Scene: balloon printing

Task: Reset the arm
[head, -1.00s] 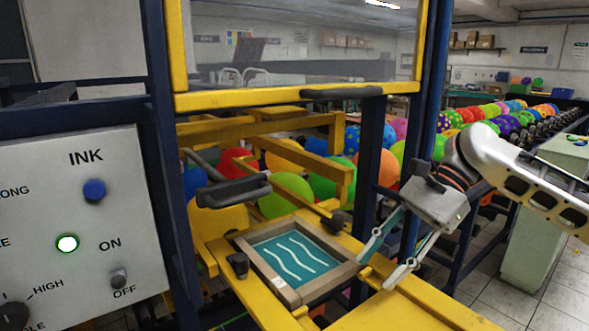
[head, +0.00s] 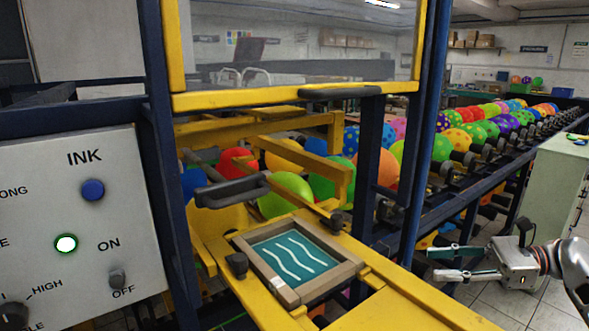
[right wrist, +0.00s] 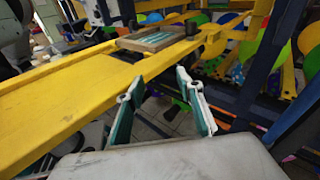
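My right gripper (head: 447,263) is at the lower right of the head view, right of the yellow machine frame and clear of it. Its two fingers are apart with nothing between them; they also show spread in the right wrist view (right wrist: 163,110). The wood-framed printing screen (head: 345,272) with a teal face and white wavy lines lies on the yellow frame (head: 400,309). It shows small beyond the fingers in the right wrist view (right wrist: 160,40). My left gripper is not in view.
An INK panel (head: 85,215) with a lit green ON button (head: 66,243) stands at the left. Rows of colourful balloons (head: 480,130) lie along a conveyor behind. A pale green cabinet (head: 553,185) stands at the right. Blue posts (head: 425,130) rise beside the frame.

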